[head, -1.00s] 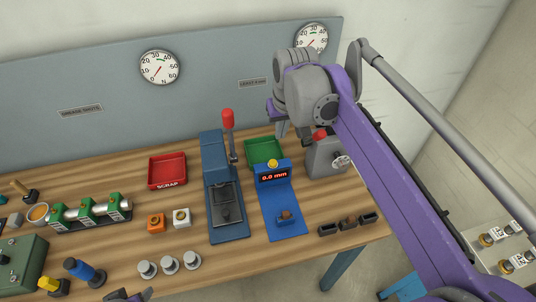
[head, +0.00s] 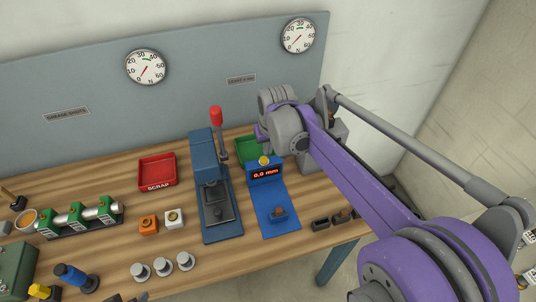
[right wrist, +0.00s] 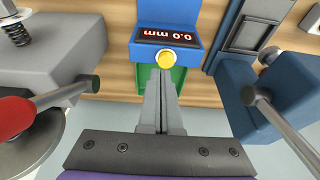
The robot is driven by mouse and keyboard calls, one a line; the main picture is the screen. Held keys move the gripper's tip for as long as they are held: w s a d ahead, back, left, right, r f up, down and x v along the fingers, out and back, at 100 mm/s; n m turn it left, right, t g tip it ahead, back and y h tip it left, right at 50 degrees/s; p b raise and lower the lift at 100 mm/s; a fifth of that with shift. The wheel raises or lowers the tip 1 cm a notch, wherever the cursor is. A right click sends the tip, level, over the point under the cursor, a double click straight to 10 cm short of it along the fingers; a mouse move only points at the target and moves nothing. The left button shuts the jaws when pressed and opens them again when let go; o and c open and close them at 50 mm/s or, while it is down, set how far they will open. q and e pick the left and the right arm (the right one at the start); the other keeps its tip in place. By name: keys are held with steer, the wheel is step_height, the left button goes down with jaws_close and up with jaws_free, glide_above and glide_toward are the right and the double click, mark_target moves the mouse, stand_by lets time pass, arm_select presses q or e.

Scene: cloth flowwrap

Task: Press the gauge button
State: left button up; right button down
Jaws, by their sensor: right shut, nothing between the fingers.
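The gauge (head: 267,184) is a blue stand with a dark display reading 0.0 mm in red. Its round yellow button (head: 264,160) sits on top of the display housing. My right gripper (head: 264,148) is close above and behind the button in the head view, its fingers partly hidden by the wrist. In the right wrist view its shut, empty fingers (right wrist: 164,76) point toward the yellow button (right wrist: 166,59). I cannot tell whether they touch it. A small part of my left gripper (head: 132,298) shows at the bottom edge, cut off.
A blue press (head: 220,227) with a red-knobbed lever (head: 216,116) stands left of the gauge. A green tray (head: 246,148) lies behind the gauge. A red scrap tray (head: 157,172) is farther left. A grey machine with a red-tipped lever (right wrist: 45,112) is beside my gripper.

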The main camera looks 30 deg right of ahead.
mark_target(267, 163)
steer(key=shift+f, duration=1.35)
step_height(267, 163, down, 2)
steer(key=shift+s+f+b, duration=0.1)
steer(key=shift+s+b, duration=0.05)
steer(key=shift+b, duration=0.55)
steer(key=shift+s+a+r, duration=0.2)
steer(key=shift+s+a, duration=0.05)
steer(key=shift+s, duration=0.15)
arm_select(q)
steer(key=shift+s+a+f, duration=0.1)
steer(key=shift+s+f, duration=0.5)
steer(key=shift+f, duration=0.2)
arm_select(e)
steer(key=shift+w, duration=0.1)
